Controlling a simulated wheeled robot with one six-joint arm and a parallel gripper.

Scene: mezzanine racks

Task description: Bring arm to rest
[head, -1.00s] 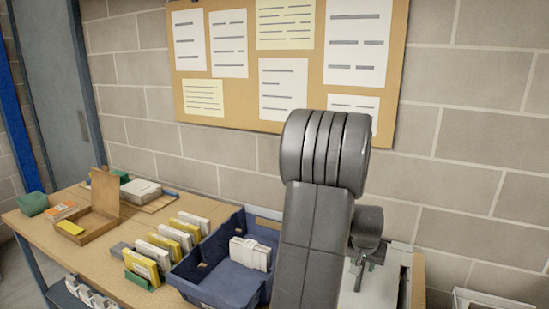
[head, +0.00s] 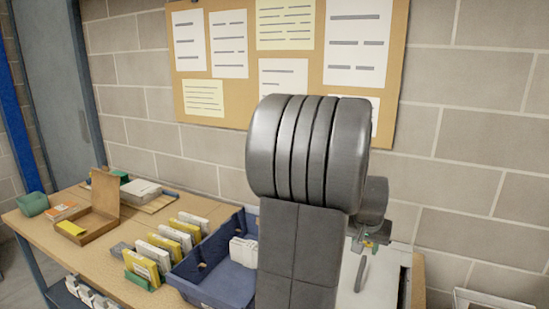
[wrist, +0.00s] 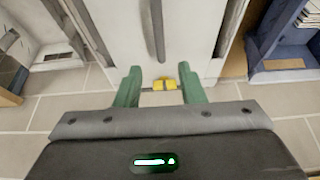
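My arm rises in the right half of the head view and hides part of the bench behind it. My gripper (head: 363,243) shows small beside the arm, above a pale panel (head: 347,285) at the bench's right end. In the wrist view its two green fingers (wrist: 160,95) stand apart, with no object visibly clasped between them. A small yellow piece (wrist: 164,84) shows between the fingers. I cannot tell its distance from them.
A blue bin (head: 205,290) with white cards (head: 243,252) stands left of my arm. Further left are a row of yellow and white cards (head: 165,250) and an open wooden box (head: 105,200). A notice board (head: 245,95) hangs on the block wall behind.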

